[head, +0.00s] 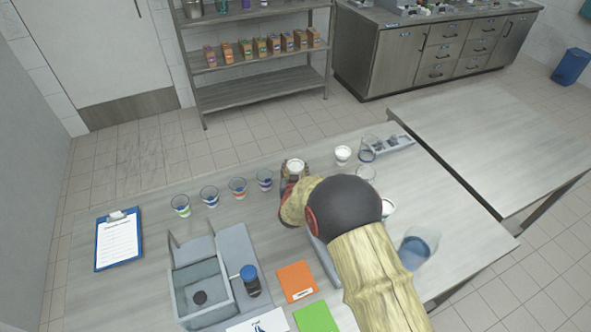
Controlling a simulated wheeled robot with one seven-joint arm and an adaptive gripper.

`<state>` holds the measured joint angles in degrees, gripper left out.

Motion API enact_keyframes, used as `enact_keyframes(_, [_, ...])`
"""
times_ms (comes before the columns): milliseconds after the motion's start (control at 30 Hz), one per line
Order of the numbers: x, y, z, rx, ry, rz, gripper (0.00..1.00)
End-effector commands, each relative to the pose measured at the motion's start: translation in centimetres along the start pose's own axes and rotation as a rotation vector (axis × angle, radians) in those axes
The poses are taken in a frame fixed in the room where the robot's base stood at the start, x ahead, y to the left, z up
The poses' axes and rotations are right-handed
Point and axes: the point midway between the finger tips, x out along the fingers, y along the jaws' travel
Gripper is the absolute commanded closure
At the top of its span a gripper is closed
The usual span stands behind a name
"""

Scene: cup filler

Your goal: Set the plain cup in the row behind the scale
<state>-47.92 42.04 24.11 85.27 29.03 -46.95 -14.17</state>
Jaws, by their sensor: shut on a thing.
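A clear cup with white contents (295,166) is at my gripper (293,178), which is shut on it. The cup looks upright. It is at the right end of a row of cups at the back of the table. I cannot tell whether the held cup touches the table. My arm hides the middle of the table, and I cannot make out the scale for certain.
More cups stand at right, one with white contents (343,155). A jug of blue liquid (416,249) is near the right edge. A grey open box (200,292), a blue-capped bottle (250,282), an orange card (297,281) and a clipboard (118,240) lie in front.

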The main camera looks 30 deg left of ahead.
Motion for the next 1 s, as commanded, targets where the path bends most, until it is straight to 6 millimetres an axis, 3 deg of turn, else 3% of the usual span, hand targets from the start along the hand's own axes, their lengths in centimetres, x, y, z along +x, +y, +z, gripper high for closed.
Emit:
enact_keyframes(167, [0.1, 0.0, 0.5, -0.001, -0.002, 0.000, 0.63])
enact_keyframes(200, [0.1, 0.0, 0.5, -0.001, -0.002, 0.000, 0.55])
enact_keyframes(500, [0.1, 0.0, 0.4, -0.001, -0.002, 0.000, 0.38])
enact_keyframes(900, [-0.1, 0.0, 0.0, -0.001, -0.002, 0.000, 0.37])
enact_keyframes(1000, [-1.2, 0.0, 0.0, -0.001, -0.004, 0.000, 0.37])
